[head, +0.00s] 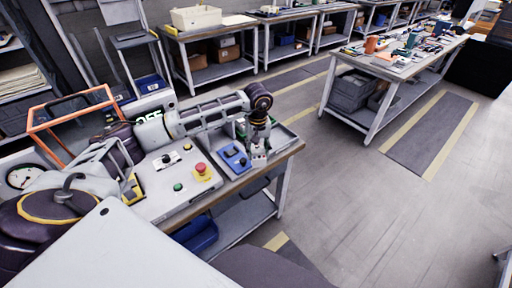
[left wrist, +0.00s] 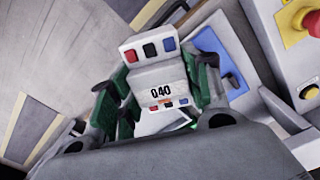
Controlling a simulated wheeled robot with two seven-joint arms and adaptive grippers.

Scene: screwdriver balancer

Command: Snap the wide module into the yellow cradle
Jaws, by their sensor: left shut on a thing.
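My left gripper (head: 258,138) is over the far right end of the workbench, with its fingers pointing down. In the left wrist view, its green-edged fingers (left wrist: 160,88) are shut on the sides of a pale grey module (left wrist: 155,72). The module has red, black and blue squares and the mark "040". It also shows as a small pale block (head: 259,158) under the gripper in the head view. I cannot make out the yellow cradle with certainty. My right gripper is not in view.
A blue part (head: 235,158) lies on the bench beside the gripper. A red stop button on a yellow base (head: 202,171) and a green button (head: 178,187) are on the pale panel to its left. A cluttered table (head: 400,62) stands farther back.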

